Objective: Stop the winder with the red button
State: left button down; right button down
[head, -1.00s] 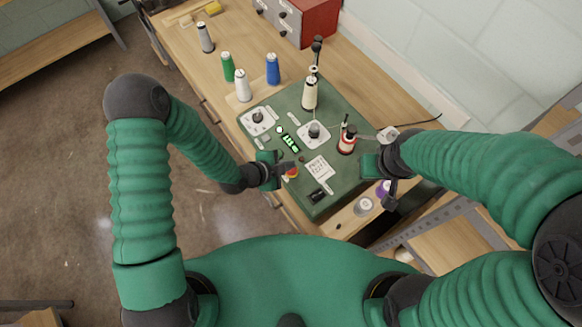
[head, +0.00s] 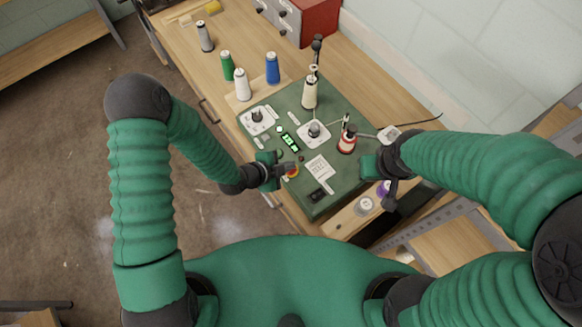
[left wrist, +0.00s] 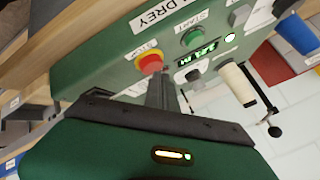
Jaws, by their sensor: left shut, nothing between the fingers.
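The winder is a green machine (head: 262,143) on the bench. Its red stop button (head: 293,174) sits on a yellow ring near the front left edge. In the left wrist view the red button (left wrist: 150,62) is beside a STOP label, with a green START button (left wrist: 191,38) near it. My left gripper (head: 291,168) is shut and empty, its fingertips right at the red button and partly covering it in the head view. In the left wrist view the fingertips (left wrist: 158,82) overlap its lower edge; I cannot tell whether they touch it. My right gripper (head: 371,165) is by the machine's right side, its fingers unclear.
A lit green display (head: 290,141) is on the machine. A cream cone (head: 310,94) and a red-and-white spool (head: 347,141) stand on it. Blue (head: 272,69), green (head: 227,67) and white (head: 242,85) cones stand behind it on the bench.

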pick_arm(q)
jog(key=shift+f+b, duration=0.45)
jog(key=shift+b, duration=0.05)
dwell(0.4)
jog(key=shift+r, duration=0.1)
jog(key=shift+d+r+p, duration=0.1)
jog(key=shift+r+p, duration=0.55)
jog(key=shift+r, duration=0.15)
jog(key=shift+r, duration=0.1)
notch_tip(320, 180, up, 5)
jog(key=p, duration=0.3)
jog(key=shift+p, duration=0.35)
jog(key=shift+s+f, duration=0.15)
jog(key=shift+f, duration=0.05)
dwell(0.3)
